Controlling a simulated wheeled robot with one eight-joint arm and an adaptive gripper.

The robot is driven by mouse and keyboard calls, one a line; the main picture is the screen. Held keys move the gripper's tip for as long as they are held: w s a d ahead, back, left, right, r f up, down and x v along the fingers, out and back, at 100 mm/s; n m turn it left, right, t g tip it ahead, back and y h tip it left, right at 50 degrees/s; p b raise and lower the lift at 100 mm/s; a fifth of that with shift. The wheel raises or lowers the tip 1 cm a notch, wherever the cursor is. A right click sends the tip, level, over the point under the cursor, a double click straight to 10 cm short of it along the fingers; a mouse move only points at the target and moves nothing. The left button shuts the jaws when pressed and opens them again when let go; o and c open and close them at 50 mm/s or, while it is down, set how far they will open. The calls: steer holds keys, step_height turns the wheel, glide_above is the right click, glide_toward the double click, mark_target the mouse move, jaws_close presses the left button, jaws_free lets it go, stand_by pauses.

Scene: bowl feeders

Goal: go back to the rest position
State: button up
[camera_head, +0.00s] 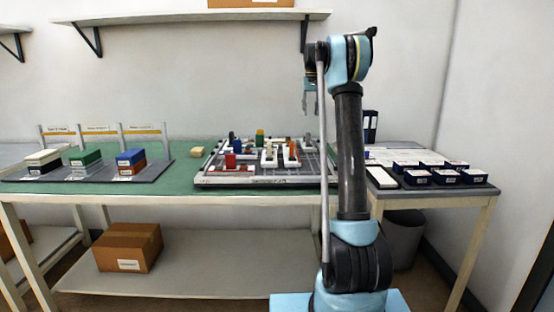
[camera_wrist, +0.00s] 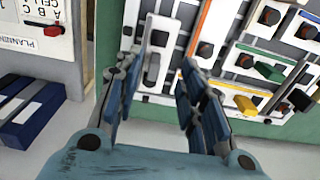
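My gripper (camera_head: 310,108) hangs high above the back of the bench in the head view, beside my upright arm, with its fingers pointing down. In the wrist view my gripper (camera_wrist: 158,68) has its two fingers apart, with nothing held between them. Beyond the fingers lies the white and grey board (camera_wrist: 180,30) with dark knobs and coloured pieces, and the gripper is clear of it. In the head view this board (camera_head: 260,182) lies on the green bench top, partly hidden by my arm on its right side.
Stacked coloured blocks (camera_head: 86,158) sit on a grey tray at the left. Several dark boxes (camera_head: 446,176) stand on the right table (camera_head: 440,193). A shelf (camera_head: 200,17) runs along the wall above. A yellow block (camera_head: 197,151) lies left of the board. A cardboard box (camera_head: 130,248) sits below.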

steer(key=s+f+t, duration=0.1)
steer(key=s+f, duration=0.1)
steer(key=s, duration=1.4)
steer(key=s+f, duration=0.2)
steer(key=s, duration=1.5)
steer(key=s+f+t, duration=0.1)
steer(key=s+f, duration=2.3)
steer(key=s, duration=0.2)
steer(key=shift+s, duration=0.25)
steer(key=shift+d+f, duration=0.1)
steer(key=shift+w+f, duration=0.2)
steer(key=shift+w, duration=0.25)
